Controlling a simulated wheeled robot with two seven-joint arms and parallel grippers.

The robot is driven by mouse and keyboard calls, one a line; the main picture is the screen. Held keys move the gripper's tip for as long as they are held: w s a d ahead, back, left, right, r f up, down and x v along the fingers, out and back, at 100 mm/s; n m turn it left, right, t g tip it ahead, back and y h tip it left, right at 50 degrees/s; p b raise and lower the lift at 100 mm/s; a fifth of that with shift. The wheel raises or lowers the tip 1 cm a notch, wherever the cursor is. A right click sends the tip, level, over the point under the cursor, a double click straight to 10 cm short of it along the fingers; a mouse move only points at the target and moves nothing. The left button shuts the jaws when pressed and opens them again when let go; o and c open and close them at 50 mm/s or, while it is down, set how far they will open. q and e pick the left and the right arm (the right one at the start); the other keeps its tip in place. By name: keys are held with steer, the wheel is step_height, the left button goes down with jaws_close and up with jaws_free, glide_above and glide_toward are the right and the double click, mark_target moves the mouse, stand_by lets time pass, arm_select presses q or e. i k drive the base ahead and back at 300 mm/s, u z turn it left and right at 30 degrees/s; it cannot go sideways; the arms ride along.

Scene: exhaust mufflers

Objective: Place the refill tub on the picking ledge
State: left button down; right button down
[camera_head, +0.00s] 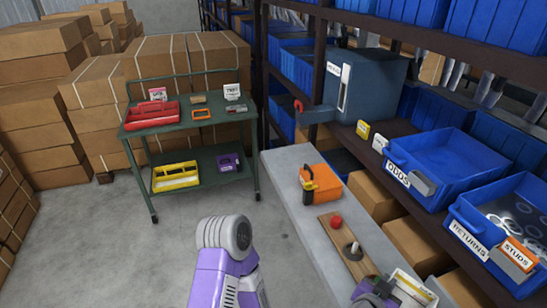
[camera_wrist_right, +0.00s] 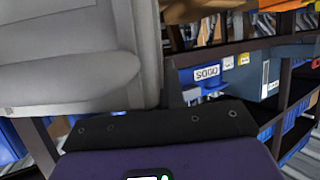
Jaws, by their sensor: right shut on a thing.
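My right gripper (camera_head: 376,288), dark grey, is at the bottom right of the head view. It is shut on a pale grey tub (camera_head: 412,288), which I take for the refill tub; the picture's bottom edge cuts it off. In the right wrist view a large pale grey surface (camera_wrist_right: 65,70), seemingly the tub, fills the left side, close to the dark gripper body. The long grey ledge (camera_head: 285,165), apparently the picking ledge, runs along the front of the shelves. The tub is at its near end; I cannot tell whether they touch. My left gripper is not in view.
On the ledge stand an orange box-like tool (camera_head: 322,185) and a wooden board (camera_head: 352,262) with red and dark knobs. Blue bins (camera_head: 450,165) and a blue-grey cabinet (camera_head: 372,85) fill the shelf. A green cart (camera_head: 190,122) stands at left. The ledge's far end is bare.

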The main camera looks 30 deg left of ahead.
mark_target(295, 160)
steer(key=u, duration=1)
steer(key=i, duration=0.9)
steer(key=u, duration=0.55)
steer(key=i, duration=1.4)
steer(key=z, duration=0.6)
